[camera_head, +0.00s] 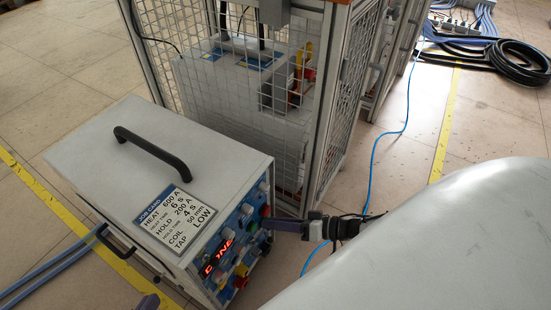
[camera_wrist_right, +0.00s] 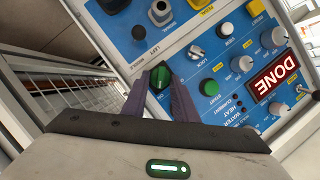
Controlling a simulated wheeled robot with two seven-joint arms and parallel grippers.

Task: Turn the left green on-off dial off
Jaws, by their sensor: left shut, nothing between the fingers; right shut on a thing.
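The green on-off dial (camera_wrist_right: 159,77) shows in the right wrist view on the heater's blue front panel, beside the printed word LEFT. My right gripper (camera_wrist_right: 158,82) is shut on this dial, with one purple finger on each side. In the head view the right gripper (camera_head: 270,225) reaches the panel from the right, and the dial is hidden there. My left gripper (camera_head: 149,302) shows only as a purple tip at the bottom edge of the head view, shut and empty, apart from the panel.
The white heater box (camera_head: 90,150) has a black top handle (camera_head: 153,153) and a job card (camera_head: 175,220). A red display (camera_wrist_right: 276,76) reads DONE. A green START button (camera_wrist_right: 209,87) and several knobs sit near the dial. A mesh cage (camera_head: 330,130) stands behind.

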